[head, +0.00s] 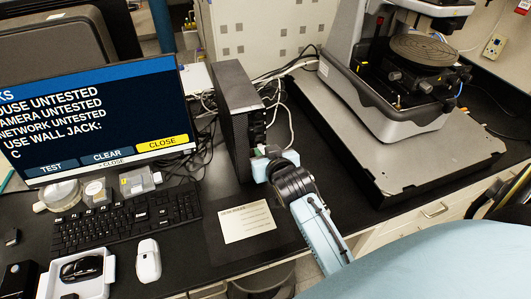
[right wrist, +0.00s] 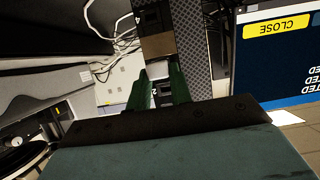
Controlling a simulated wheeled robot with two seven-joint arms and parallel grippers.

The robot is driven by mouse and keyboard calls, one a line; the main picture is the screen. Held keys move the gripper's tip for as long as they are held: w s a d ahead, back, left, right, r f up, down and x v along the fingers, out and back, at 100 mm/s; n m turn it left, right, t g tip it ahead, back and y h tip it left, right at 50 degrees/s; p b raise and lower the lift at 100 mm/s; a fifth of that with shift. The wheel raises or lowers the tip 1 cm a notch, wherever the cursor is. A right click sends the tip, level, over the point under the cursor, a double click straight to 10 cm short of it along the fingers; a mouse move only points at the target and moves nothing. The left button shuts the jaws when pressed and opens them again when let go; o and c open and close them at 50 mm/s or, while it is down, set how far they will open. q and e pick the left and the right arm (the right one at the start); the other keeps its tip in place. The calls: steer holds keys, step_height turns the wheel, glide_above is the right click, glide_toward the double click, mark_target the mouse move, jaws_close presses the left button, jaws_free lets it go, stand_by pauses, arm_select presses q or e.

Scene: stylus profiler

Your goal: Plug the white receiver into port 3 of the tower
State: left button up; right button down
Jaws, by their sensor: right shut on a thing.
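The black tower (head: 233,120) stands upright beside the monitor, its port side facing right. My right gripper (head: 268,153) is up against that side, low down. In the right wrist view, the green fingers of my right gripper (right wrist: 160,76) are shut on a small pale block, the white receiver (right wrist: 161,70). The tower's port panel (right wrist: 158,44) shows just beyond the fingertips, with a label 4 above. The receiver is close to the panel; I cannot tell whether it is in a port, or which one. In the head view the gripper mostly hides it. My left gripper is not in view.
White cables (head: 290,125) hang behind and beside the tower. The monitor (head: 100,115), keyboard (head: 125,220), white mouse (head: 147,260) and a white tray (head: 48,277) are at left. A card (head: 248,222) lies in front of the tower. The profiler's grey base (head: 370,140) is at right.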

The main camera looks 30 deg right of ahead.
steer(key=shift+w+d, duration=0.15)
steer(key=shift+w, duration=0.55)
steer(key=shift+w, duration=0.15)
steer(key=c, duration=1.6)
jaws_free()
steer(key=o, duration=0.4)
steer(key=shift+c, duration=0.3)
steer(key=shift+s+p, duration=0.5)
steer(key=shift+s, duration=0.25)
steer(key=shift+s+a, duration=0.25)
steer(key=shift+s, duration=0.65)
steer(key=shift+s+a, duration=0.3)
steer(key=shift+s, duration=0.65)
steer(key=shift+s+a, duration=0.25)
steer(key=shift+s, duration=0.65)
